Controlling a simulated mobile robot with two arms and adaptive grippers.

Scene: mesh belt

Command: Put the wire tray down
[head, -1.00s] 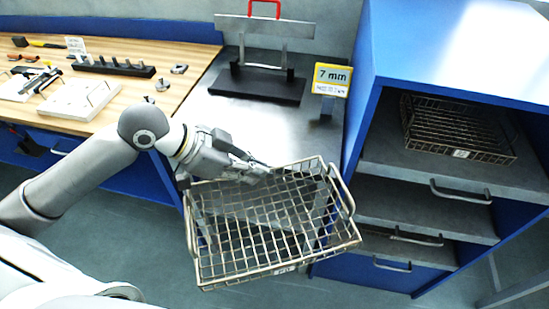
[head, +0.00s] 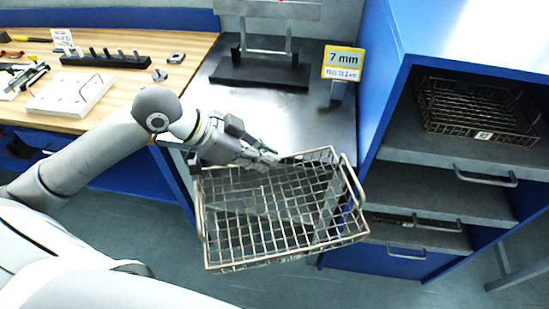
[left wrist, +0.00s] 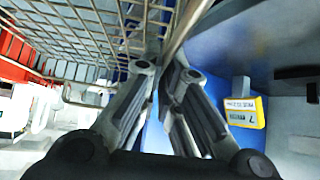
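A wire tray (head: 270,261) of brownish metal mesh, with a raised handle at its right end, hangs in the air in front of the grey bench top (head: 310,125). A small label sits on its near side. My left gripper (head: 268,157) is shut on the tray's far rim or handle, near its far left corner. In the left wrist view the two fingers (left wrist: 160,70) close around a thick wire bar, with the tray's mesh (left wrist: 75,35) above left. The gripped bar is partly hidden by the fingers. My right gripper is not in view.
A yellow "7 mm" sign (head: 343,63) and a black-based stand (head: 261,74) stand on the grey bench; its front part is bare. Right is a blue cabinet (head: 378,90) with another wire tray (head: 478,108) on its upper shelf. A wooden bench (head: 120,98) with tools is left.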

